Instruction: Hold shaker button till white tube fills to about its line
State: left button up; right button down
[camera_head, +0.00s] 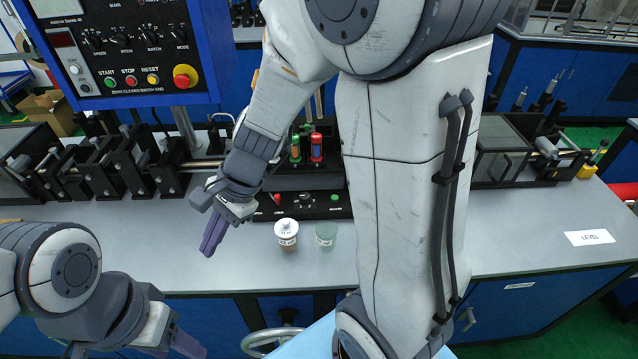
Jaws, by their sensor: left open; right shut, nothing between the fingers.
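A small white-topped container (287,234) with a marked label stands on the grey bench; its lower part looks brownish, and I cannot make out a fill line. A greenish container (326,234) stands just right of it. Behind them is a black unit (306,206) with a red button (277,199), a knob and a green button (334,197). My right gripper (213,236) is shut and empty, pointing down over the bench, left of the white-topped container and apart from the buttons. My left gripper (132,350) is open at the bottom left, partly cut off by the frame edge.
A blue control panel (127,50) hangs at upper left. Black clamps (90,165) line the bench's back. A LEVEL card (589,237) lies at right. My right arm hides the bench's middle.

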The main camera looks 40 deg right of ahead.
jog(key=w+d+f+m+t, duration=0.2)
jog(key=w+d+m+t, duration=0.1)
jog(key=w+d+m, duration=0.7)
jog(key=d+f+m+t+h, duration=0.2)
jog(key=d+f+m+h, duration=0.1)
jog(key=d+m, duration=0.7)
jog(key=w+d+f+m+t+h, duration=0.1)
jog(key=d+f+m+t+h, duration=0.1)
jog(key=d+m, duration=0.8)
jog(key=d+f+t, duration=0.1)
jog(key=d+f, duration=0.1)
jog(key=d, duration=0.5)
jog(key=shift+w+d+f+m+h, duration=0.25)
jog(key=shift+f+m+h, duration=0.05)
jog(key=shift+f+h, duration=0.1)
jog(key=b, duration=0.7)
send_over(335, 198)
jog(key=f, duration=0.8)
jog(key=shift+s, duration=0.4)
jog(key=shift+f+b, duration=0.3)
jog(key=shift+f, duration=0.1)
jog(key=shift+f+b, duration=0.35)
jog(key=shift+b, duration=0.05)
